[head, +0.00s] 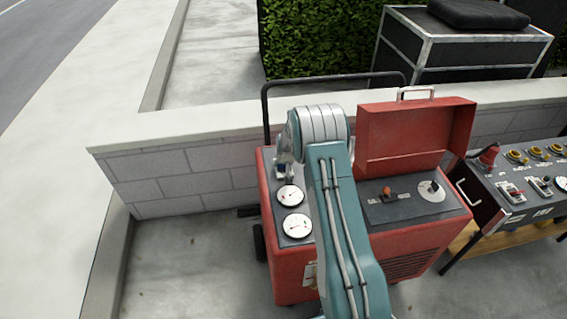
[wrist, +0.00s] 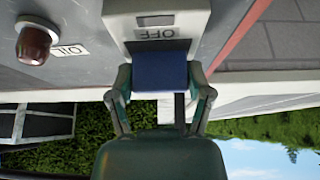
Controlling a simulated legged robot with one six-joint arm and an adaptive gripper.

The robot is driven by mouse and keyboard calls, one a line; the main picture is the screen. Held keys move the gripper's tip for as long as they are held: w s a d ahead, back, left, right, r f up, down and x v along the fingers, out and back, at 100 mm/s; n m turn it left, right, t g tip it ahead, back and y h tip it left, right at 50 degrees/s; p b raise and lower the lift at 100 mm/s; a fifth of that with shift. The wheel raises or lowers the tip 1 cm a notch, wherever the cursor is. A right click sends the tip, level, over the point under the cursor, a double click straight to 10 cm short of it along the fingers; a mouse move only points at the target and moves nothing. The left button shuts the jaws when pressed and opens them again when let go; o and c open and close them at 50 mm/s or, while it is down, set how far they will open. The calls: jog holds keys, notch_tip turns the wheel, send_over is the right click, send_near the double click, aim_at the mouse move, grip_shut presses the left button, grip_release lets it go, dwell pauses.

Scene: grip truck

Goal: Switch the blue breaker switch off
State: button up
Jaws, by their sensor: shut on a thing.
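The blue breaker switch (wrist: 160,72) shows in the wrist view as a blue block on a light grey housing (wrist: 157,20). An upside-down OFF label (wrist: 155,33) is visible right above it in the picture. My gripper (wrist: 160,88) has one finger on each side of the blue switch and is shut on it. In the head view my gripper (head: 282,168) is at the left end of the red machine (head: 293,275), behind its two gauges. There the switch is mostly hidden by my gripper and arm.
In the head view an open red lid (head: 412,135) stands right of my arm, with an orange switch (head: 387,193) in front. A black handle bar (head: 330,78) rises behind the gripper. A low wall (head: 180,170) runs behind. A second control panel (head: 520,190) stands at right.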

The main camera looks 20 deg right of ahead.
jog(key=shift+s+a+f+t+h, duration=0.15)
jog(key=shift+s+t, duration=0.15)
jog(key=shift+t, duration=0.5)
jog(key=shift+s+f+t+h, duration=0.15)
jog(key=shift+s+t, duration=0.15)
jog(key=shift+t, duration=0.5)
jog(key=o, duration=1.1)
jog(key=shift+o, duration=0.2)
jog(key=shift+r, duration=0.15)
jog(key=shift+r, duration=0.1)
jog(key=shift+s+r, duration=0.15)
jog(key=shift+r, duration=0.05)
jog(key=v, duration=1.1)
jog(key=shift+a, duration=0.15)
